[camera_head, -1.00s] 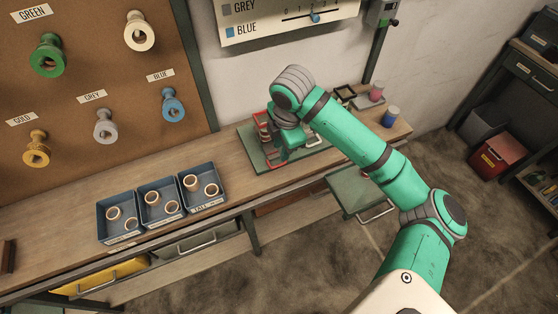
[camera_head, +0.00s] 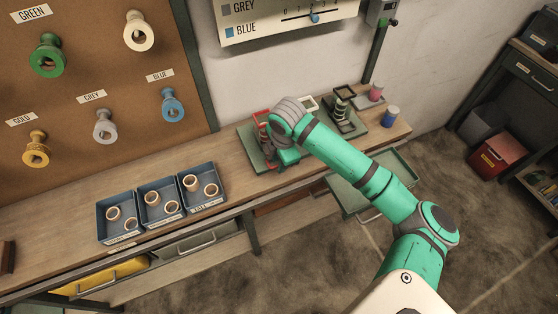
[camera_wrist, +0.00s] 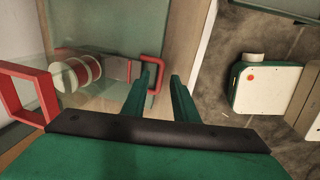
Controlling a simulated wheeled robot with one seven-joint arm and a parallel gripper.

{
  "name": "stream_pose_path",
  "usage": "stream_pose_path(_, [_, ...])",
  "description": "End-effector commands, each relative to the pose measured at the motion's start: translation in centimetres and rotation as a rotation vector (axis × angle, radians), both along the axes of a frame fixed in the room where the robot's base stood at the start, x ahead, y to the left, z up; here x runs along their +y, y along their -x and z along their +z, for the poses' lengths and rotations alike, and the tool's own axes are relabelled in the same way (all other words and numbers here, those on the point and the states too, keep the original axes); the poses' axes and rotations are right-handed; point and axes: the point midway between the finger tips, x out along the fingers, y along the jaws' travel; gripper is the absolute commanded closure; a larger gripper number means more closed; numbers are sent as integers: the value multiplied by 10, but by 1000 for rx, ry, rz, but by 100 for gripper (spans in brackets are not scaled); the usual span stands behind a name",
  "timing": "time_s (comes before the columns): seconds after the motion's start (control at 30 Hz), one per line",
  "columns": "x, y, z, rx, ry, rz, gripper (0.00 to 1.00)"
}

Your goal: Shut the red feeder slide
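The red feeder (camera_head: 261,115) sits on a green base plate (camera_head: 246,139) on the bench, partly hidden by my arm. In the wrist view its red upright frame (camera_wrist: 22,96) is at the left, beside a banded white and red spool (camera_wrist: 76,73). A grey slide (camera_wrist: 117,68) runs from the spool to a red U-shaped handle (camera_wrist: 160,75). My gripper (camera_wrist: 161,78) is open, its two green fingers apart. In this view the handle's outer bar lies between the fingertips, and the left finger overlaps the handle's opening. I cannot tell whether they touch.
A black-framed feeder (camera_head: 344,92) stands to the right with a pink spool (camera_head: 376,93) and a blue-and-white one (camera_head: 390,116). Blue bins (camera_head: 118,237) stand to the left.

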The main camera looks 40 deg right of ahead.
Motion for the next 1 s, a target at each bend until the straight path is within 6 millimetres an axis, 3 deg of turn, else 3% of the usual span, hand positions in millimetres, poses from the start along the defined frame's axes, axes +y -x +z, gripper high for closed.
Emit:
stream_pose_path(0.03, [0,0,0,0,0,0,81])
stream_pose_path(0.1, [0,0,0,0,0,0,98])
stream_pose_path(0.13, [0,0,0,0,0,0,100])
stream_pose_path(1.0, [0,0,0,0,-1,0,100])
